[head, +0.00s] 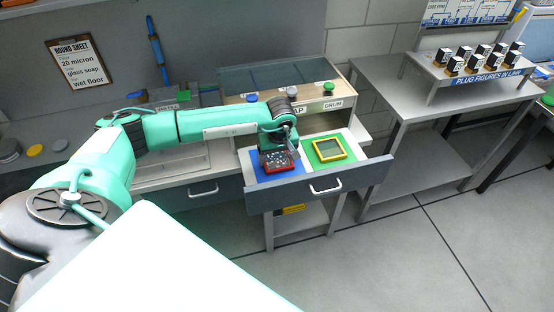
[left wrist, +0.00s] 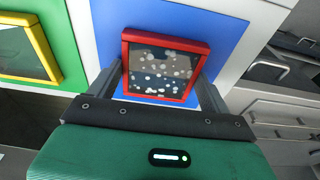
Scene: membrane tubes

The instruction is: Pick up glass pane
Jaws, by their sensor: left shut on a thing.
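A glass pane in a red frame, with pale spots over dark glass, is at the blue half of the open drawer in the head view (head: 280,163). It also shows in the left wrist view (left wrist: 160,72). My left gripper (left wrist: 162,80) is shut on the red-framed pane, with one finger at each side of the frame. In the head view my left gripper (head: 279,150) comes down over the pane's back part. I cannot tell whether the pane touches the blue surface. A second pane with a yellow frame (head: 328,150) lies on the green half. My right gripper is not in view.
The open drawer (head: 318,188) juts out from the bench, with a white handle in front. A shelf box with coloured knobs (head: 328,87) stands behind it. A grey table (head: 428,112) with a rack of small figures (head: 465,78) is at right. The floor ahead is clear.

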